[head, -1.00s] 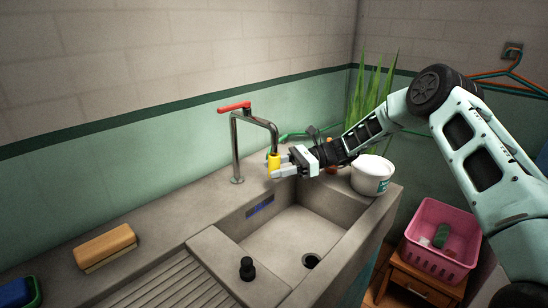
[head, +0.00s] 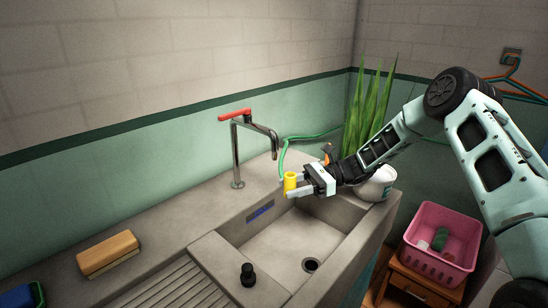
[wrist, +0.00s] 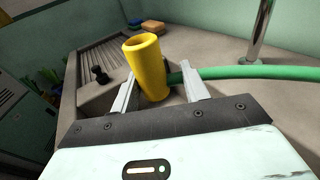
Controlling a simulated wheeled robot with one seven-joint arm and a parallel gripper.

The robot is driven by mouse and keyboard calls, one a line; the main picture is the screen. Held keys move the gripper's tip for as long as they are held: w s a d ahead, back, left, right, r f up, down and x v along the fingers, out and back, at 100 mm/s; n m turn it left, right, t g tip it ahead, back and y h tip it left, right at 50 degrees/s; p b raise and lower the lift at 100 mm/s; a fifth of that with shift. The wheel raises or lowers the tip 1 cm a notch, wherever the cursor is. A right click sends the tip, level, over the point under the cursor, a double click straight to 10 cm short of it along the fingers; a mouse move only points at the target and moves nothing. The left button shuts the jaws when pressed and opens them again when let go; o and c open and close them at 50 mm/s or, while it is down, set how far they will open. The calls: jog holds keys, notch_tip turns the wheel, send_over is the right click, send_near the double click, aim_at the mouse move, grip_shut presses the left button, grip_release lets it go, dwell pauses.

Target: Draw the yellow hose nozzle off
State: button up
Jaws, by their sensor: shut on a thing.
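A white tub (head: 377,184) stands at the sink's right, partly behind my gripper. A tall plant (head: 370,110) is in the corner. A black plug (head: 247,274) and a tan brush or block (head: 107,252) lie on the left. The sink basin (head: 290,240) is empty.

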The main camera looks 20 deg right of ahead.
jog(key=shift+s+r+p, duration=0.15)
jog(key=shift+r+p, duration=3.8)
jog(key=shift+r, duration=1.1)
